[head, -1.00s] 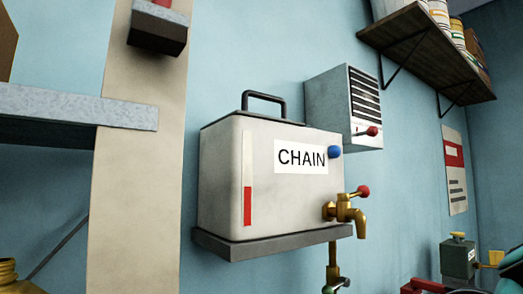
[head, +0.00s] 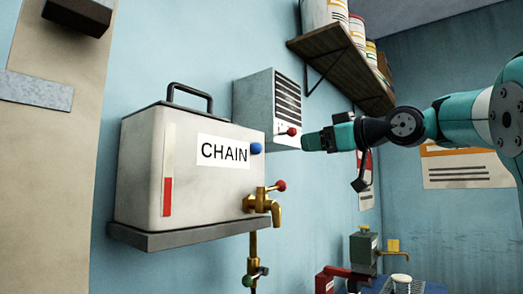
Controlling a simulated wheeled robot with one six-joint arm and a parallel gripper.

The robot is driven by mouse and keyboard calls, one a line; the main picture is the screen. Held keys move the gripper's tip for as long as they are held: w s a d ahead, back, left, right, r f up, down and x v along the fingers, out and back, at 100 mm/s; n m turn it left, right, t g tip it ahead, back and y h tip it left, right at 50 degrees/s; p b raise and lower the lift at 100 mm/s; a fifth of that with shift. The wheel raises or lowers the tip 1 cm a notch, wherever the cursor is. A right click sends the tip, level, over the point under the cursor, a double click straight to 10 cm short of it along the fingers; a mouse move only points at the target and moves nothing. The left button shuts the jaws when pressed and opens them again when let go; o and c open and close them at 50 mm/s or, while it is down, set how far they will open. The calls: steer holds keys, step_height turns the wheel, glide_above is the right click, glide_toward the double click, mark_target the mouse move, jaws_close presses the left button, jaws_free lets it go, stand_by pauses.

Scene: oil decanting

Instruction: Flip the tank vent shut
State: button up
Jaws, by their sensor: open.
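The pale tank labelled CHAIN (head: 185,205) stands on a dark wall shelf in the head view. A blue knob (head: 256,148) sits at the upper right of its front, beside the label. A brass tap (head: 262,202) with a red knob (head: 281,186) is on its lower right. My gripper (head: 308,141) points left, to the right of the blue knob and apart from it in the picture. It is open, with nothing seen in it. It is seen from the side, so the gap between its fingers is hard to make out.
A grey louvred box (head: 262,110) with a red-knobbed lever (head: 291,131) is on the wall behind the tank, close to my gripper in the picture. A wooden shelf (head: 345,62) holds tins above. A green device (head: 363,250) stands low at right.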

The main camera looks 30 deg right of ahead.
mark_target(261, 147)
steer(key=p+x, duration=0.7)
steer(key=x, duration=0.9)
steer(key=shift+w+r, duration=0.2)
steer(key=shift+w+a+f, duration=0.1)
steer(key=shift+w, duration=0.25)
steer(key=shift+c, duration=0.2)
jaws_close()
